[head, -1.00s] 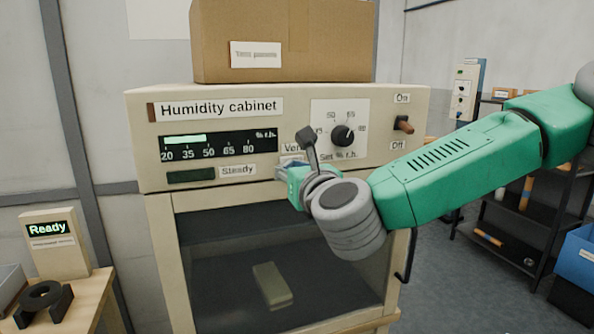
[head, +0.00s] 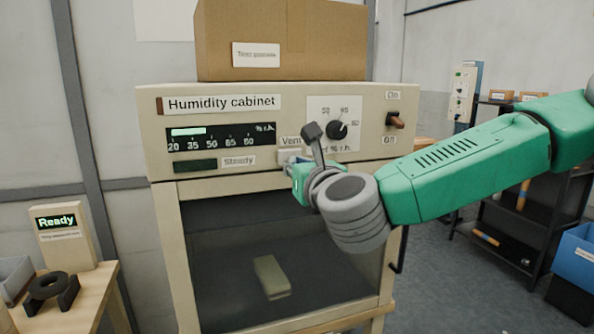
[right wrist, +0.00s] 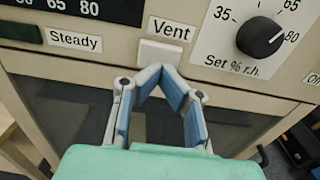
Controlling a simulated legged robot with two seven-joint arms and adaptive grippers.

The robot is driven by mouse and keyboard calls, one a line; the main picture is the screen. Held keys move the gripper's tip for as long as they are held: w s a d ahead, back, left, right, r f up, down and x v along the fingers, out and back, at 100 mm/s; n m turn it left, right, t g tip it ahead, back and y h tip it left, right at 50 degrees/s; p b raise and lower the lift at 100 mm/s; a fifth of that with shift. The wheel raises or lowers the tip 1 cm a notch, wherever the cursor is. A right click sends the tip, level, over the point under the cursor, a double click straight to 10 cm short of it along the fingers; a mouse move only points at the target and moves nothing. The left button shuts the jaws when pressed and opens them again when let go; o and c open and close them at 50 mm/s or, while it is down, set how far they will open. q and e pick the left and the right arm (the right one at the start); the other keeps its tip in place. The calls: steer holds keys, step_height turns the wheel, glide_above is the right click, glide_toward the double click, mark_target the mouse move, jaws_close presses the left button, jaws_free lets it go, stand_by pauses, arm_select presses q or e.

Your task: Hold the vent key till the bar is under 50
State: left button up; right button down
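The humidity cabinet (head: 290,98) faces me. The white vent key (right wrist: 160,52) sits under the "Vent" label and also shows in the head view (head: 287,155). My right gripper (right wrist: 158,70) is shut with nothing between its fingers. Its tips are at the key's lower edge; I cannot tell whether they touch or press it. In the head view, the right gripper (head: 289,166) is partly hidden by its wrist. My left gripper is out of view.
A set dial (head: 337,130) and an on/off switch (head: 395,120) are right of the key. A cardboard box (head: 290,40) stands on top. A side table at left holds a "Ready" unit (head: 62,245). A dark rack and blue bin (head: 577,262) are at right.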

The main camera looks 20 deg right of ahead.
steer(key=s+b, duration=0.1)
steer(key=s, duration=0.9)
steer(key=shift+d+b, duration=0.2)
steer(key=shift+b, duration=0.15)
steer(key=shift+w+f, duration=0.1)
steer(key=shift+a, duration=0.1)
